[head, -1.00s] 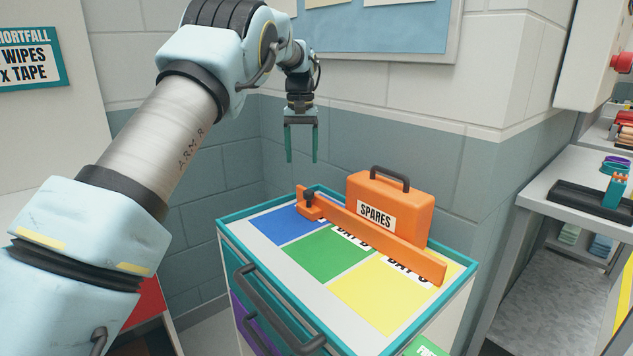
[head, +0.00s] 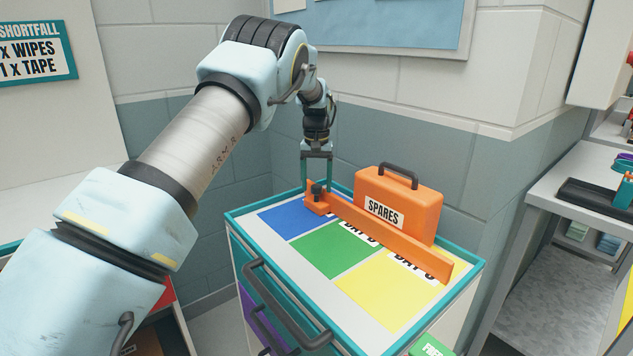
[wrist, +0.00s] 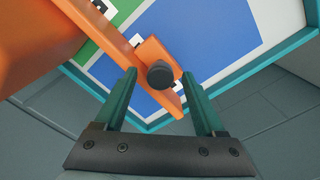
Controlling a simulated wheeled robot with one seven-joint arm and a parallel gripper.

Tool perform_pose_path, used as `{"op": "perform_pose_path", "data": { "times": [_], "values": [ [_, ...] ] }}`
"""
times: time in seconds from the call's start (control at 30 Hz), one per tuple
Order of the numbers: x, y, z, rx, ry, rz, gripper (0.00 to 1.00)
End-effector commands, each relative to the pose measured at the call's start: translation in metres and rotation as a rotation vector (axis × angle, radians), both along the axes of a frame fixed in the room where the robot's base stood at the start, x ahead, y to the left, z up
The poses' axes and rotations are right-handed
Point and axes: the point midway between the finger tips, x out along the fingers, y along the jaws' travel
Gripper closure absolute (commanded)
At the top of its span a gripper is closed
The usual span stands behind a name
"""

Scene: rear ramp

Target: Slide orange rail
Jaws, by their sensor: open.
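The orange rail (head: 390,238) lies diagonally across the cart top, over the colored panels. A black knob (head: 317,190) stands on the rail's block at its far-left end. My gripper (head: 318,184) is open and points down at that end. Its two green fingers appear on either side of the knob, with space on each side. In the wrist view the knob (wrist: 160,74) shows between the open fingertips (wrist: 159,80), and the rail (wrist: 110,40) runs to the upper left. I cannot tell whether the fingertips reach down past the knob's top.
An orange SPARES case (head: 412,195) stands just behind the rail. The cart top (head: 300,250) has a raised teal rim and blue, green and yellow panels. A wall is close behind the cart. A grey bench (head: 570,180) stands at the right.

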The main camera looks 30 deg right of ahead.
Motion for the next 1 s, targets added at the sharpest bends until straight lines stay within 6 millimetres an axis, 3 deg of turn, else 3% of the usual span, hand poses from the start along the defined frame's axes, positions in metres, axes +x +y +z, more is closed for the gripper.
{"op": "perform_pose_path", "data": {
  "times": [0.2,0.83,1.0],
  "values": [
    [0.0001,0.0001,-0.0004,0.000,0.000,0.000,0.28],
    [0.0001,0.0001,0.0000,0.000,0.000,0.000,0.99],
    [0.0000,0.0000,0.0001,0.000,0.000,0.000,1.00]
  ]
}}
